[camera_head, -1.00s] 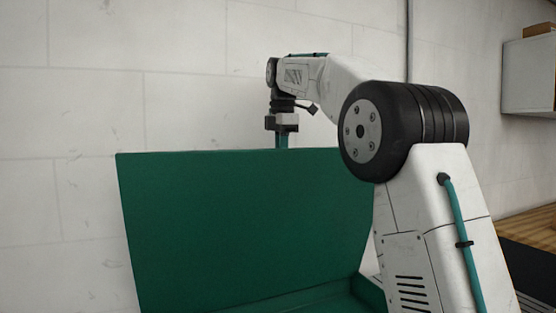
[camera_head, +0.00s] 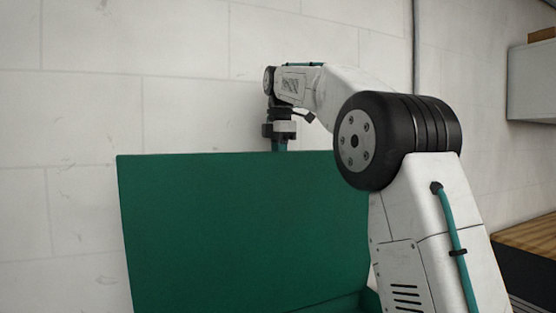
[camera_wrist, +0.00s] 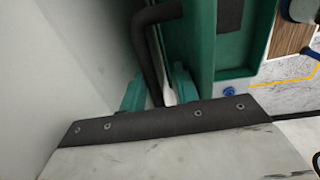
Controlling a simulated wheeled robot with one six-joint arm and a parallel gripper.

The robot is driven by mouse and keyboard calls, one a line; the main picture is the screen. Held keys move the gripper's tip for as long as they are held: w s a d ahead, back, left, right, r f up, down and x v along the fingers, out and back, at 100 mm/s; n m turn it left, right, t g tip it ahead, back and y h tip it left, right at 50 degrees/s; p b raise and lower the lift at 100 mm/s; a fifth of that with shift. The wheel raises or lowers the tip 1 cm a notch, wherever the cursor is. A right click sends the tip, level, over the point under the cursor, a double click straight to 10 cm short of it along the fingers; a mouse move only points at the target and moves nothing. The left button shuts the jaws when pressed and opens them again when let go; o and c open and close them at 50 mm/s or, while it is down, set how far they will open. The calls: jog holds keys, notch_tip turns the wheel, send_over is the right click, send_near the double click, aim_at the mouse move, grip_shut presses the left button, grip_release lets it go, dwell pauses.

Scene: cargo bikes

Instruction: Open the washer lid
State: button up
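The green washer lid (camera_head: 235,225) stands raised, its broad face filling the lower middle of the head view. A small part of the green washer body (camera_head: 372,299) shows at its lower right. My gripper (camera_head: 281,146) points down at the lid's top edge, on the wall side; its tips are hidden behind the lid. In the wrist view, the two teal fingers of my gripper (camera_wrist: 158,88) stand apart with a gap between them. The green lid (camera_wrist: 203,45) shows edge-on just right of the fingers. I cannot tell whether they touch it.
A pale block wall (camera_head: 80,90) rises close behind the lid and my gripper. A grey wall cabinet (camera_head: 533,82) and a wooden counter (camera_head: 525,236) are at the right. A dark hose-like piece (camera_wrist: 145,45) shows near the fingers in the wrist view.

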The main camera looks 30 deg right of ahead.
jog(key=shift+s+d+r, duration=0.1)
jog(key=shift+d+r, duration=0.05)
jog(key=shift+d, duration=0.05)
jog(key=shift+r, duration=0.1)
jog(key=s+a+r, duration=0.1)
jog(key=s+r, duration=0.1)
jog(key=s, duration=0.6)
jog(key=s+a+r, duration=0.1)
jog(key=s+r, duration=0.1)
jog(key=s, duration=0.5)
jog(key=shift+s+a+r, duration=0.15)
jog(key=shift+s+r, duration=0.25)
dwell(0.4)
